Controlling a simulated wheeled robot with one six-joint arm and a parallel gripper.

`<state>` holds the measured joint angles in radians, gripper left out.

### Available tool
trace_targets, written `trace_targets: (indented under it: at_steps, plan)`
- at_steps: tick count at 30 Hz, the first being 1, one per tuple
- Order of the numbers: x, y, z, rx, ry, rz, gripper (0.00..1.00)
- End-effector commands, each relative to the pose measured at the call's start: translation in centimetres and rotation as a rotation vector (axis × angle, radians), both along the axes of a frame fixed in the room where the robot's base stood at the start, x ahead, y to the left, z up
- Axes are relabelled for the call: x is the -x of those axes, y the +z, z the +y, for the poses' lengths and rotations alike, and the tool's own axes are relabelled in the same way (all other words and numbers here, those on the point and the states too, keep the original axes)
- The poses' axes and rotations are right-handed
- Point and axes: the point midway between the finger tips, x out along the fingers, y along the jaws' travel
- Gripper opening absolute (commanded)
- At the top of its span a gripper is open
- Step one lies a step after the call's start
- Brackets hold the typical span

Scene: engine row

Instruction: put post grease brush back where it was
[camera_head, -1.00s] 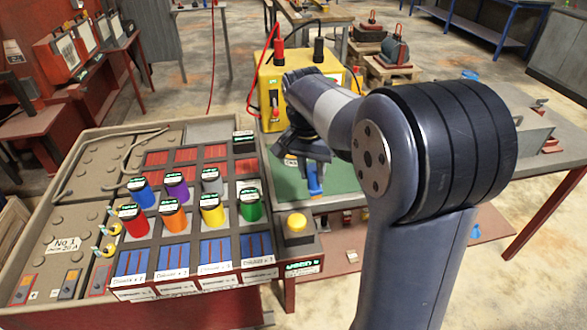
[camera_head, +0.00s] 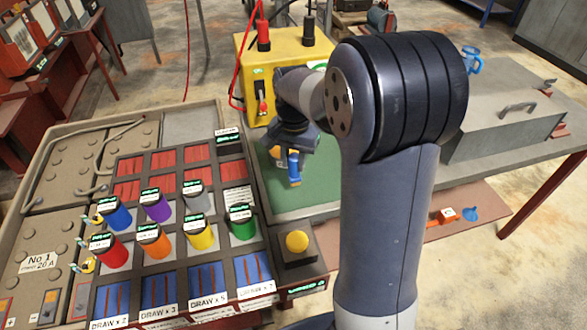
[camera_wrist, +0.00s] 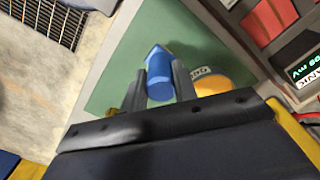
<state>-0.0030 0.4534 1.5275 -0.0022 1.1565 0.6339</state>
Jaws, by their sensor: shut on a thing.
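My gripper (camera_wrist: 160,82) is shut on a blue, round-bodied piece, probably the post grease brush (camera_wrist: 159,78), which points away from the wrist. In the head view the blue piece (camera_head: 295,170) shows below my gripper (camera_head: 291,150), over the green mat (camera_head: 305,199). Whether it touches the mat I cannot tell. Its bristles are not clear. An orange-yellow labelled thing (camera_wrist: 210,84) lies just right of the fingers in the wrist view, partly hidden by my gripper.
A tray of coloured cylinders (camera_head: 187,232) stands left of the mat. A yellow box (camera_head: 258,65) with red and black terminals stands behind it. A yellow button (camera_head: 297,241) is in front.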

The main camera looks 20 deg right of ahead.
Motion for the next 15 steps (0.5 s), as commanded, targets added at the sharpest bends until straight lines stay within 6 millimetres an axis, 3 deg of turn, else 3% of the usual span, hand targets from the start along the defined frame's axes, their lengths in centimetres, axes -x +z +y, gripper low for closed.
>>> trace_targets:
  at_steps: [6,15]
  plan:
    - [0.1,-3.0,0.0,0.000,0.000,0.004,0.05]
    - [0.0,-3.3,0.0,0.000,0.000,0.000,0.05]
